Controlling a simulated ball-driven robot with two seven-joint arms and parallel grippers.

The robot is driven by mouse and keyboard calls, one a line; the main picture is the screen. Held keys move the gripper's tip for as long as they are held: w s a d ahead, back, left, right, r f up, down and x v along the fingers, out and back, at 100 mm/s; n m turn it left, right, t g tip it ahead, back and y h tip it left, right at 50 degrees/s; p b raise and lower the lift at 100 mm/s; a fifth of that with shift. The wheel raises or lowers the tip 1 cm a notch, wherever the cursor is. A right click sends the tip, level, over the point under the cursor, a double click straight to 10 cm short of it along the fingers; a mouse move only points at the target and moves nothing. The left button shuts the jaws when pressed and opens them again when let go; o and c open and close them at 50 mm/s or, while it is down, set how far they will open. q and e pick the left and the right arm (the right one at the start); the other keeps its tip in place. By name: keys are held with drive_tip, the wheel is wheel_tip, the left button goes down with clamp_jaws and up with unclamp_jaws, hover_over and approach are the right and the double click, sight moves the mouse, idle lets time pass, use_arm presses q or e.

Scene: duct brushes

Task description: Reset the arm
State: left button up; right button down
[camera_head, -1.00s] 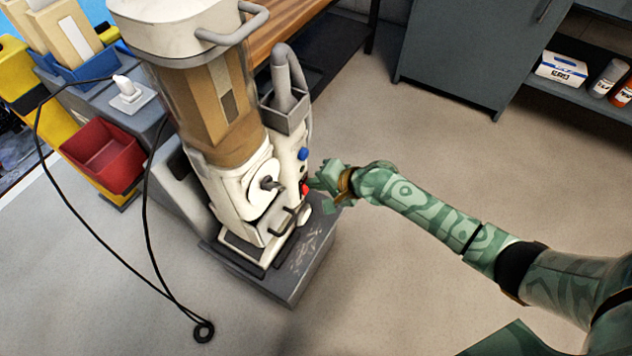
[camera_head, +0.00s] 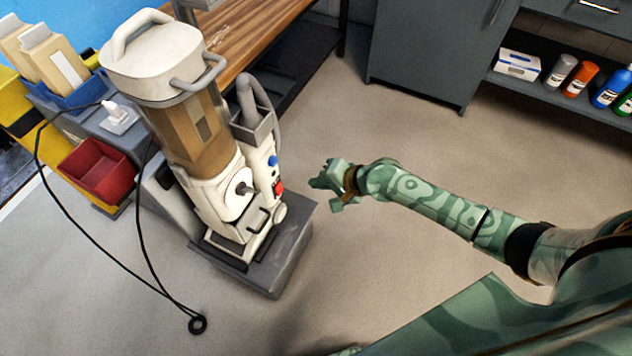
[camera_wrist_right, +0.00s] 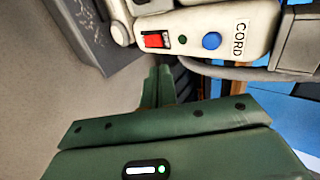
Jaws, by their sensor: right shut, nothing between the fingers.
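My right arm comes in from the right in the head view. Its green gripper (camera_head: 325,183) is in the air to the right of a white and grey upright machine (camera_head: 215,170), apart from it. The gripper is shut and empty; its closed fingers (camera_wrist_right: 158,86) show in the right wrist view. Beyond them the wrist view shows the machine's panel with a red switch (camera_wrist_right: 155,40), a blue button (camera_wrist_right: 211,41) and the word CORD. The red switch (camera_head: 279,187) and blue button (camera_head: 272,161) also show in the head view. My left gripper is not in view.
The machine stands on a grey base (camera_head: 270,272). A black cord (camera_head: 95,255) loops down on its left. A red bin (camera_head: 97,170) is at left, a wooden bench (camera_head: 240,40) behind, and a grey cabinet (camera_head: 430,55) at the back. The floor (camera_head: 400,130) around the gripper is clear.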

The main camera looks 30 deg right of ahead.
idle(0.5)
